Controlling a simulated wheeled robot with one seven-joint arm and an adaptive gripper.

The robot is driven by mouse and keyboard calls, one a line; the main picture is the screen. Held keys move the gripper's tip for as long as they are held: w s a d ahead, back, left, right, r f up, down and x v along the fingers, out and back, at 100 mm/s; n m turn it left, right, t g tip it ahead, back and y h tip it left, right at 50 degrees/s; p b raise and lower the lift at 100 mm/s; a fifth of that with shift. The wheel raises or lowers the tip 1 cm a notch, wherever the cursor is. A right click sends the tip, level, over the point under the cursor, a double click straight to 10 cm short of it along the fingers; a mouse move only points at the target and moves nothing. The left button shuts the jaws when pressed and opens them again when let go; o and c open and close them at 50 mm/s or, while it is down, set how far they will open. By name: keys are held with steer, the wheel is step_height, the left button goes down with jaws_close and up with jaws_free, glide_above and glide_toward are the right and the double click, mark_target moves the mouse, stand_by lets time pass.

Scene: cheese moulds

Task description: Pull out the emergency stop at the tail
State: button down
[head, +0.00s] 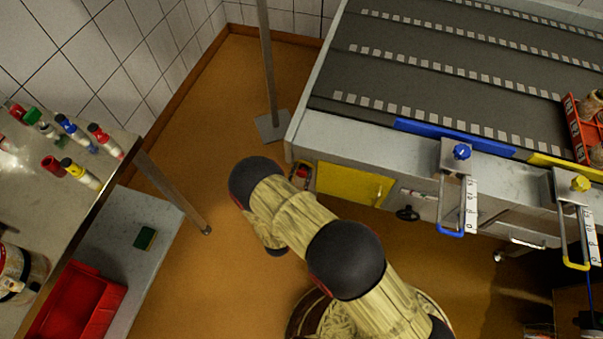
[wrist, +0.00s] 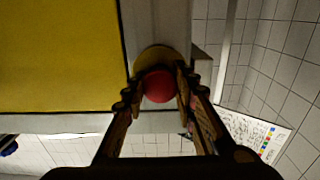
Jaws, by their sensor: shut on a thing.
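The red emergency stop (wrist: 158,87) is a round red knob in the wrist view, with a yellow collar (wrist: 153,57) behind it on a pale grey panel. My gripper (wrist: 160,90) is shut on the red knob, with one finger on each side of it. In the head view a small red and dark shape (head: 301,172) shows at the machine's left corner, partly behind my arm. I cannot tell there which part is knob and which is gripper.
A yellow panel (wrist: 58,55) is beside the knob; it also shows on the machine's front (head: 352,184). A dark handwheel (head: 407,213) sits right of it. A metal post (head: 268,70) stands behind the corner. A bench with a red crate (head: 78,305) is at the left.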

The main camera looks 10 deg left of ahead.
steer(key=shift+s, duration=0.1)
steer(key=shift+s+a, duration=0.1)
steer(key=shift+s, duration=0.7)
steer(key=c, duration=1.4)
jaws_free()
steer(key=shift+s, duration=0.1)
steer(key=shift+s, duration=0.1)
steer(key=s, duration=0.7)
steer(key=s+a, duration=0.1)
steer(key=s, duration=0.3)
steer(key=shift+s, duration=0.35)
